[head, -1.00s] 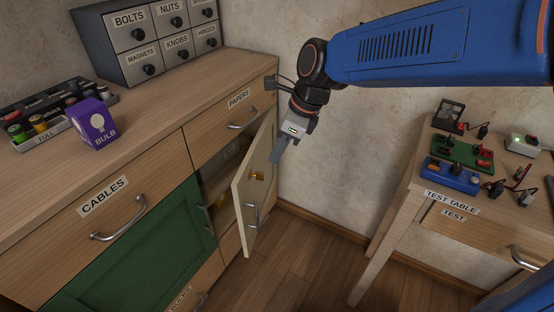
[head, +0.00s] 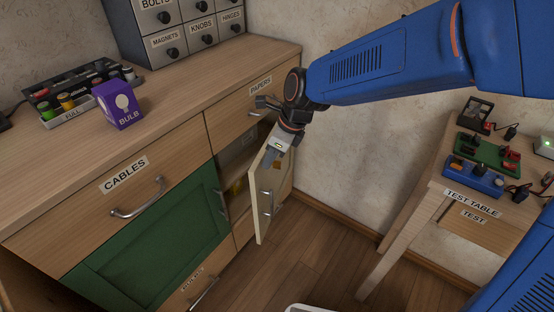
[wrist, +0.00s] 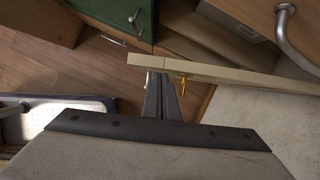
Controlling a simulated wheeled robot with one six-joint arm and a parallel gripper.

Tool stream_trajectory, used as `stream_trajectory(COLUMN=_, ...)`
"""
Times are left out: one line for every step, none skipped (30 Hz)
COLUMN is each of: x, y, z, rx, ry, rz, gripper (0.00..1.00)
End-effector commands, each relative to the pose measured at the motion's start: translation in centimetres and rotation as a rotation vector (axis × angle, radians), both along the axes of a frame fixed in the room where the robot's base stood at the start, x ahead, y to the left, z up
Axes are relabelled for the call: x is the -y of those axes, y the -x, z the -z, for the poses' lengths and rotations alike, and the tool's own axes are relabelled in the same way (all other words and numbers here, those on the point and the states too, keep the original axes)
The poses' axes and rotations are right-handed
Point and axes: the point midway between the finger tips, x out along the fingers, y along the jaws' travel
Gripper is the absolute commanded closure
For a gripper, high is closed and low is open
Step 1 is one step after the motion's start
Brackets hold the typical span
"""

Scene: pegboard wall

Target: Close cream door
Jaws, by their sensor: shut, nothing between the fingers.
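The cream door (head: 259,205) stands ajar on the cabinet below the PAPERS drawer. Its outer face carries a metal handle (head: 267,202) and turns to the right, with the dark interior showing on its left. My gripper (head: 269,160) is shut and empty, at the upper part of the door's outer face. In the wrist view the shut fingers (wrist: 160,92) point at the cream door (wrist: 215,73), seen as a narrow strip, and their tips appear to meet it; exact contact is hard to tell. A small yellow piece (wrist: 183,80) sticks out from the door beside the fingers.
A green door (head: 150,245) is shut left of the opening. The PAPERS drawer (head: 232,122) is above. A purple bulb box (head: 118,106) stands on the cabinet top. The test table (head: 445,200) is at the right. Floor between them is clear.

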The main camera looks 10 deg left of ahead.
Motion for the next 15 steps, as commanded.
stream_trajectory(x=-0.1, y=0.0, z=0.0, rx=0.0, ry=0.0, rz=0.0, gripper=1.0)
stream_trajectory(x=-0.1, y=0.0, z=0.0, rx=0.0, ry=0.0, rz=0.0, gripper=1.0)
stream_trajectory(x=-0.1, y=0.0, z=0.0, rx=0.0, ry=0.0, rz=0.0, gripper=1.0)
stream_trajectory(x=-0.1, y=0.0, z=0.0, rx=0.0, ry=0.0, rz=0.0, gripper=1.0)
stream_trajectory(x=-0.1, y=0.0, z=0.0, rx=0.0, ry=0.0, rz=0.0, gripper=1.0)
stream_trajectory(x=-0.1, y=0.0, z=0.0, rx=0.0, ry=0.0, rz=0.0, gripper=1.0)
stream_trajectory(x=-0.1, y=0.0, z=0.0, rx=0.0, ry=0.0, rz=0.0, gripper=1.0)
stream_trajectory(x=-0.1, y=0.0, z=0.0, rx=0.0, ry=0.0, rz=0.0, gripper=1.0)
stream_trajectory(x=-0.1, y=0.0, z=0.0, rx=0.0, ry=0.0, rz=0.0, gripper=1.0)
stream_trajectory(x=-0.1, y=0.0, z=0.0, rx=0.0, ry=0.0, rz=0.0, gripper=1.0)
stream_trajectory(x=-0.2, y=0.0, z=0.0, rx=0.0, ry=0.001, rz=0.0, gripper=1.0)
stream_trajectory(x=-0.5, y=-0.1, z=0.0, rx=0.0, ry=0.001, rz=0.0, gripper=1.0)
stream_trajectory(x=-0.8, y=-0.1, z=0.0, rx=-0.001, ry=0.001, rz=0.0, gripper=1.0)
stream_trajectory(x=-1.2, y=-0.1, z=0.1, rx=-0.001, ry=0.002, rz=0.0, gripper=1.0)
stream_trajectory(x=-1.9, y=-0.2, z=0.1, rx=0.0, ry=0.002, rz=-0.002, gripper=1.0)
